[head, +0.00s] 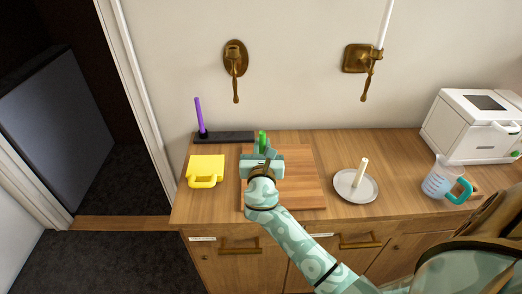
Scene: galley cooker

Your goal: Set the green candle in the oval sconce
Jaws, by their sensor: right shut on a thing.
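The green candle (262,138) stands roughly upright, its upper part showing just beyond my right gripper (262,154); its lower part is hidden. My right gripper is shut on the green candle, over the far left part of the wooden board. I cannot tell whether the candle's hidden foot touches anything. The oval sconce (235,55) is brass, on the wall above and a little left of the gripper; no candle shows in it. My left gripper is not in view.
A square brass sconce (357,57) holds a white candle (386,22). A purple candle (200,116) stands in a black holder (232,137). On the counter are a yellow mug (205,166), wooden board (305,180), plate (343,190) with cream candle (361,171), jug (438,181) and white appliance (465,120).

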